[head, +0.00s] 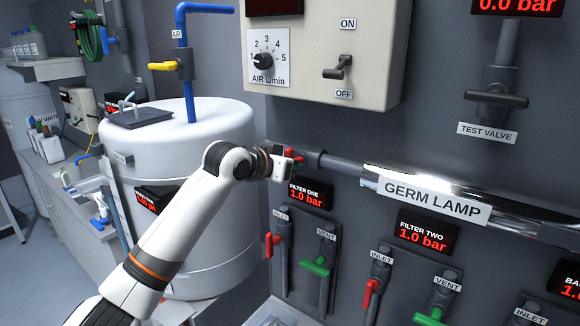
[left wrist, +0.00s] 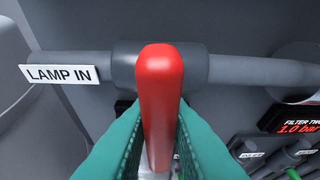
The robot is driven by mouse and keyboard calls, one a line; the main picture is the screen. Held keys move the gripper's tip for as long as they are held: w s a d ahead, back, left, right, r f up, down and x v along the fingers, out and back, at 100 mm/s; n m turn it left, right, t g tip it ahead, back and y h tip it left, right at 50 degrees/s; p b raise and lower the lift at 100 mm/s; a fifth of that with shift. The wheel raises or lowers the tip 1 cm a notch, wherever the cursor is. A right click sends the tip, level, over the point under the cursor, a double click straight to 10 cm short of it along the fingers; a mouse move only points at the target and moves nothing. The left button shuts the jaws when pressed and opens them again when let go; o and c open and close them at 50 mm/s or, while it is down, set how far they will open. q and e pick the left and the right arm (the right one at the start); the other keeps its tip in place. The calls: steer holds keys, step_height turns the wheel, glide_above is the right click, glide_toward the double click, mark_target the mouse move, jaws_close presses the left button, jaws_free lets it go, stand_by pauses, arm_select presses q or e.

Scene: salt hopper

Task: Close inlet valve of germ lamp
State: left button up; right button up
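The germ lamp (head: 380,180) is a shiny horizontal tube with a "GERM LAMP" sign on a grey pipe along the wall. At the pipe's left end is its inlet valve, with a red handle (head: 299,157) partly hidden by my left gripper (head: 291,166). In the left wrist view, the red handle (left wrist: 160,80) lies across the horizontal pipe, beside a "LAMP IN" label (left wrist: 59,74). The teal fingers of my left gripper (left wrist: 160,125) lie close along both sides of the handle and appear shut on it. My right gripper is not in view.
Below hang filter valves with red inlet handles (head: 272,245) and green vent handles (head: 316,267). A white tank (head: 215,130) stands left, behind my left arm. A control box (head: 320,50) is above, and a test valve (head: 497,98) is at upper right.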

arm_select(q)
steer(key=o, duration=0.3)
steer(key=shift+o, duration=0.2)
steer(key=shift+s+a+r, duration=0.1)
steer(key=shift+s+a, duration=0.1)
steer(key=shift+s, duration=0.05)
steer(key=b+v, duration=0.4)
steer(key=v, duration=0.7)
steer(key=shift+s+a, duration=0.1)
steer(key=shift+a, duration=0.05)
